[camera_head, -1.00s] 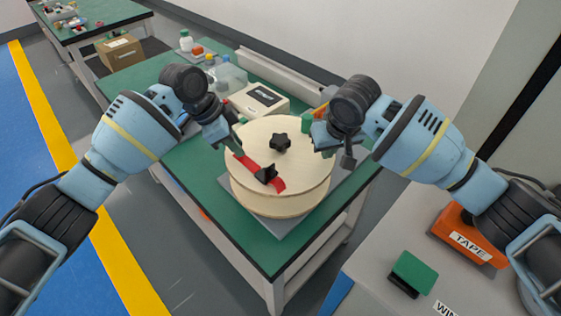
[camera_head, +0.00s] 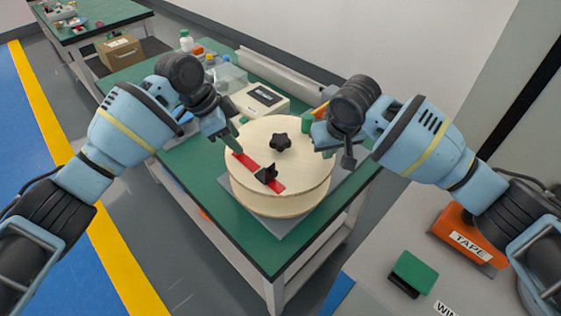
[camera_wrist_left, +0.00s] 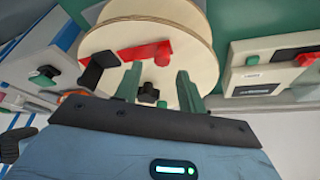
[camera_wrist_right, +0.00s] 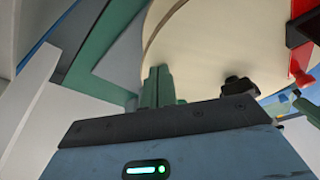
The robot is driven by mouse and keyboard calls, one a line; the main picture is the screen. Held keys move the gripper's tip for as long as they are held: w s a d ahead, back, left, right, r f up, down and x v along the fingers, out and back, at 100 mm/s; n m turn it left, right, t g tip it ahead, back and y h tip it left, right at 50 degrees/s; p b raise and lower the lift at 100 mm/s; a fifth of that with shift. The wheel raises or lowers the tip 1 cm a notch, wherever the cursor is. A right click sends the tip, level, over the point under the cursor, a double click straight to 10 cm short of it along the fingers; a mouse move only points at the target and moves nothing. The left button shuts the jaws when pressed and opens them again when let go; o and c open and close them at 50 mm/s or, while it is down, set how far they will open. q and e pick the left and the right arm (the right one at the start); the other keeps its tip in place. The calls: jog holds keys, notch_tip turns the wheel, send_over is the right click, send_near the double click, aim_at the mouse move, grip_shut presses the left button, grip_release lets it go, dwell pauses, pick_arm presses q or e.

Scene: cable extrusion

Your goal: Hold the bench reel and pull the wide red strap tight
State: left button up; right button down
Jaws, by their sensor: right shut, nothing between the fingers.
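The bench reel (camera_head: 262,198) is a pale wooden drum with a black star knob (camera_head: 280,141) on top. The wide red strap (camera_head: 252,165) lies straight across its top face, passing a black clamp (camera_head: 266,173). In the left wrist view the strap (camera_wrist_left: 140,52) ends in a short bent tab near the fingertips. My left gripper (camera_wrist_left: 160,76) is open over the reel's top, its green fingers apart with the tab just beyond them. My right gripper (camera_wrist_right: 158,84) is shut and empty at the reel's right side; whether it touches the reel I cannot tell.
The reel stands on a grey plate on a green bench (camera_head: 190,165). A white boxed meter (camera_head: 262,98), a clear bin and bottles are behind it. A grey surface at right holds an orange tape box (camera_head: 468,240) and a green-topped block (camera_head: 413,268).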

pick_arm(q)
jog(key=shift+r, duration=2.95)
pick_arm(e)
jog(key=shift+s+f, duration=0.25)
jog(key=shift+f, duration=0.35)
jog(key=shift+w+r+p, duration=0.2)
jog(key=shift+r+p, duration=0.4)
jog(key=shift+r, duration=0.55)
jog(key=shift+r+p, duration=1.15)
jog(key=shift+r, duration=1.15)
pick_arm(q)
notch_tip(320, 180, up, 10)
jog(key=t, duration=0.1)
jog(key=shift+s+r, duration=0.15)
jog(key=shift+r, duration=0.1)
pick_arm(e)
jog(key=shift+f, duration=0.1)
pick_arm(q)
jog(key=r, duration=0.2)
jog(key=r+p, duration=0.1)
jog(key=shift+s+r+t, duration=0.2)
jog(key=shift+r+t, duration=0.15)
jog(key=shift+t, duration=0.05)
pick_arm(e)
jog(key=v, duration=0.8)
